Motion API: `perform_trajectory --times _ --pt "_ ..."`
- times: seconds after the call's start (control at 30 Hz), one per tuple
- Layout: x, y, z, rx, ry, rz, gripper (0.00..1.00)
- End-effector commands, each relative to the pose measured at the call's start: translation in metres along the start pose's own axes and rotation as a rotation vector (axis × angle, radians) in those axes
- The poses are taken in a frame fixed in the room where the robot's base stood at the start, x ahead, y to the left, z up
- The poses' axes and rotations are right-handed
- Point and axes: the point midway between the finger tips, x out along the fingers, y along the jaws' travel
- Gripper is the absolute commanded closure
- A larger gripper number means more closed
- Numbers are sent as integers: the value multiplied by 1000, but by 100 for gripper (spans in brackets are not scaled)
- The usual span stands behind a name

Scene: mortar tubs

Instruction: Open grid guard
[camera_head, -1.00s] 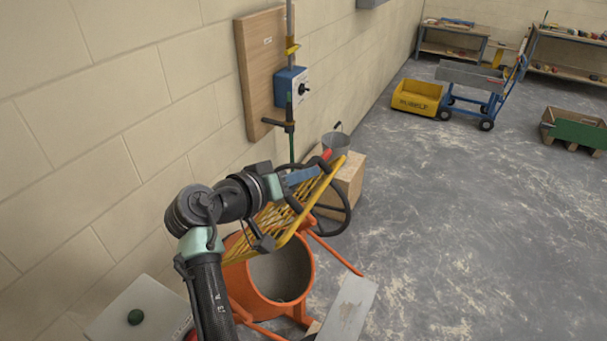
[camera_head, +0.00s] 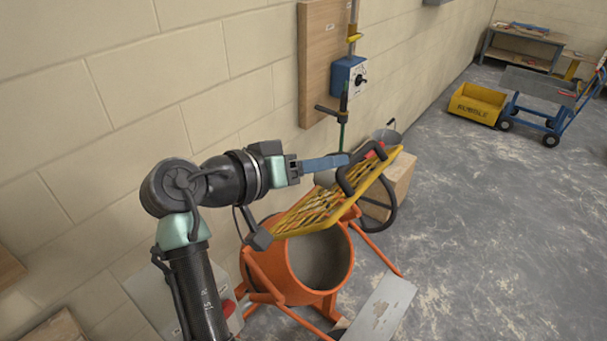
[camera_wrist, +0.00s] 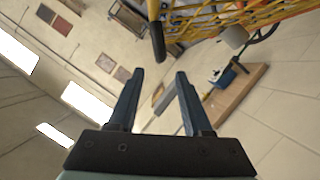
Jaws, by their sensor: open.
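The yellow grid guard (camera_head: 318,212) is raised at a slant above the mouth of the orange mixer drum (camera_head: 297,270). It has a black handle (camera_head: 346,182) and a red-tipped end. My gripper (camera_head: 345,160) is beside the handle at the guard's upper part; the fingers look blue-grey. In the wrist view my open fingers (camera_wrist: 160,73) have nothing visible between their tips. A black grip on a yellow bar (camera_wrist: 158,42) lies just beyond them, and the yellow mesh (camera_wrist: 235,15) fills the top right. Contact with the guard cannot be told.
A wooden board with a blue switch box (camera_head: 348,75) is on the wall behind. A black wheel, wooden box and grey bucket (camera_head: 387,137) stand beyond the guard. A light board (camera_head: 380,308) lies in front. Open floor extends right.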

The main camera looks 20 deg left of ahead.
Motion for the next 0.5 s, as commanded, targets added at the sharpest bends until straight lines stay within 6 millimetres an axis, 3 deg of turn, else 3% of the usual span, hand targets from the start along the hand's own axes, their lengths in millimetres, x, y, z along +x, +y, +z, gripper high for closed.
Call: perform_trajectory --times 0.2,0.5 --pt "-33 -1 0 1 3 -2 50" --pt "-42 1 -1 0 0 1 50"
